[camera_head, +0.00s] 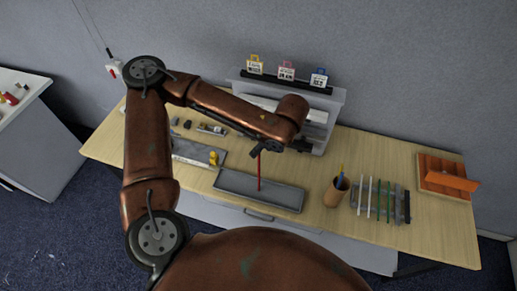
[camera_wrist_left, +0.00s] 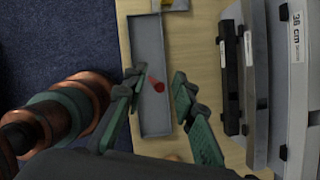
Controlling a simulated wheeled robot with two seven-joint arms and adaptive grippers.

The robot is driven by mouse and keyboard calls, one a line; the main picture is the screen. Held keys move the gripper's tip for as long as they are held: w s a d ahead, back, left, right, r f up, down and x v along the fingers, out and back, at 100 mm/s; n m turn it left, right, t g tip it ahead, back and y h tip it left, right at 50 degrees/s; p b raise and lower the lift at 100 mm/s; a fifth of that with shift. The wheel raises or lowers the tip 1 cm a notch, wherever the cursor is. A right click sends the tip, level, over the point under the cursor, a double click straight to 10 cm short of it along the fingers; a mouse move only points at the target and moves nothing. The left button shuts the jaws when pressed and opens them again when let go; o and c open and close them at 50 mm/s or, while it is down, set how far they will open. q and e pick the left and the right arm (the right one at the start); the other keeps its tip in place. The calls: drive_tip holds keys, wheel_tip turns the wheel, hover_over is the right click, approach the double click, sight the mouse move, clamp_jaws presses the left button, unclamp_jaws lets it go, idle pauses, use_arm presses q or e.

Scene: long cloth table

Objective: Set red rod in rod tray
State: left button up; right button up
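The red rod (camera_head: 259,172) stands about upright over the grey rod tray (camera_head: 285,196) in the head view, its lower end at the tray floor. In the left wrist view the red rod (camera_wrist_left: 156,84) is seen nearly end-on above the tray (camera_wrist_left: 148,40). My left gripper (camera_head: 264,150) is above the tray, by the rod's top. In the wrist view its fingers (camera_wrist_left: 157,80) are spread, with the rod between them and a visible gap on each side. My right gripper is not in view.
A brown cup (camera_head: 332,193) with pens and a rack of several coloured rods (camera_head: 377,200) stand right of the tray. An orange box (camera_head: 440,177) is at the far right. A grey shelf (camera_head: 333,105) with tags stands behind. A yellow piece (camera_head: 213,158) is left of the tray.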

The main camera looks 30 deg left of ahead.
use_arm(q)
drive_tip(key=v, duration=1.1)
drive_tip(key=shift+d+r, duration=0.15)
drive_tip(key=shift+r, duration=0.2)
idle(0.6)
